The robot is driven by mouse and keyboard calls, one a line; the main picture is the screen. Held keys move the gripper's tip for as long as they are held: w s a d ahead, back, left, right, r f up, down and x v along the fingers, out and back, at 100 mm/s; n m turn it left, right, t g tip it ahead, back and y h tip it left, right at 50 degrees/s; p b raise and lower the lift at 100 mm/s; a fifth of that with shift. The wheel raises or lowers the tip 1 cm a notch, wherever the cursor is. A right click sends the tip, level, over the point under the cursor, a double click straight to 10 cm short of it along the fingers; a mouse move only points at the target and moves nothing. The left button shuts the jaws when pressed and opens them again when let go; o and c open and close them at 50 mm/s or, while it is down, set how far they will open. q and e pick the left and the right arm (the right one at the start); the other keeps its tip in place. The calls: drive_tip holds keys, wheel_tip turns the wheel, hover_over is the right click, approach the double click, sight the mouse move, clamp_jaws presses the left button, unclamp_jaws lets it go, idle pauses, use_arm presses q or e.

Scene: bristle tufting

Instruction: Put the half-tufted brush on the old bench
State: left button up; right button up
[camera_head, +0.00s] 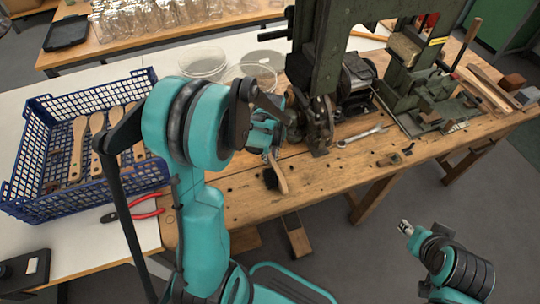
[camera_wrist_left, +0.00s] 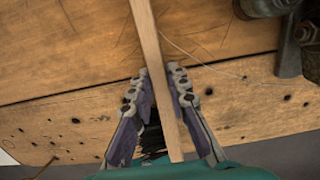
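The half-tufted brush (camera_head: 281,178) has a pale wooden body and a dark bristle tuft. My left gripper (camera_head: 264,135) is over the old wooden bench (camera_head: 240,205), with its fingers largely hidden by my arm. In the left wrist view the brush's wooden body (camera_wrist_left: 160,60) runs between the two fingers, which appear closed against its sides. Black bristles (camera_wrist_left: 152,140) show near the palm. The brush is over the bench; I cannot tell whether it touches the top. My right gripper (camera_head: 405,228) is off the bench, above the floor, too small to read.
A blue crate (camera_head: 140,85) with several wooden brush bodies stands left on a white table. Red pliers (camera_head: 145,208) lie beside it. Green machines (camera_head: 325,50) stand at the bench's back, with a wrench (camera_head: 362,136) before them. The front-left bench top is mostly clear.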

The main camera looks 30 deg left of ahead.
use_arm(q)
drive_tip(key=shift+o, duration=0.9)
drive_tip(key=shift+r, duration=0.1)
drive_tip(key=shift+r, duration=0.15)
wheel_tip(320, 180, up, 11)
drive_tip(key=p, duration=0.5)
drive_tip(key=s+d+r+n+t, duration=0.3)
drive_tip(key=s+d+r+n, duration=0.1)
drive_tip(key=n, duration=0.9)
drive_tip(key=s+d+r+n+t, duration=0.4)
drive_tip(key=s+d+r+n, duration=0.1)
drive_tip(key=n, duration=0.8)
drive_tip(key=shift+s+d, duration=0.55)
drive_tip(key=shift+s, duration=0.5)
